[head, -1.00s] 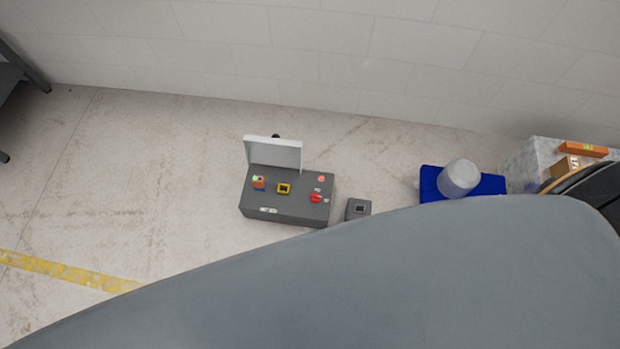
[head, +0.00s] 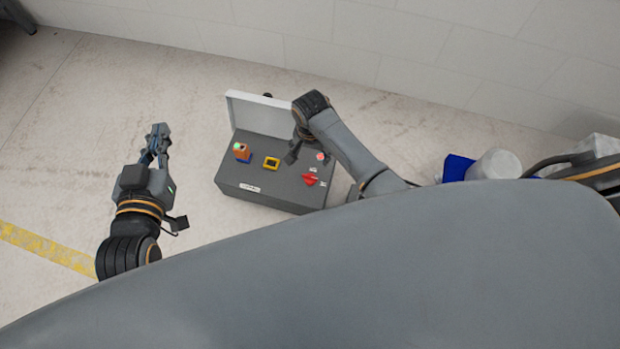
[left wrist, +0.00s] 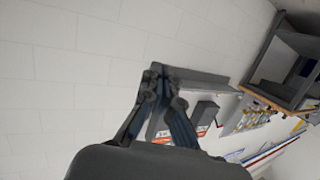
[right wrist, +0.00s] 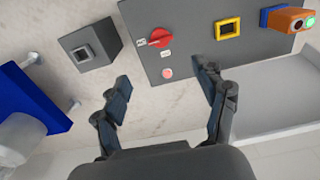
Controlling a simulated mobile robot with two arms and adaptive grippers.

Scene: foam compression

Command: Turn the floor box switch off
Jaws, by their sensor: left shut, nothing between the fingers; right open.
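The floor box (head: 270,190) is a dark grey box on the floor with its pale lid (head: 262,113) raised. Its top carries a red rotary switch (head: 311,180), a yellow-framed socket (head: 271,163) and an orange and blue block with a green light (head: 242,152). The red switch also shows in the right wrist view (right wrist: 160,38), near a round pinkish-red button or lamp (right wrist: 168,73). My right gripper (right wrist: 163,80) is open and empty, over the box's edge near the switch. My left gripper (head: 160,130) is shut and empty, left of the box.
A small grey box with a square socket (right wrist: 87,52) stands beside the floor box. A blue mat (right wrist: 30,100) with a pale cylinder (right wrist: 20,138) lies further off. A white block wall (head: 400,45) stands behind.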

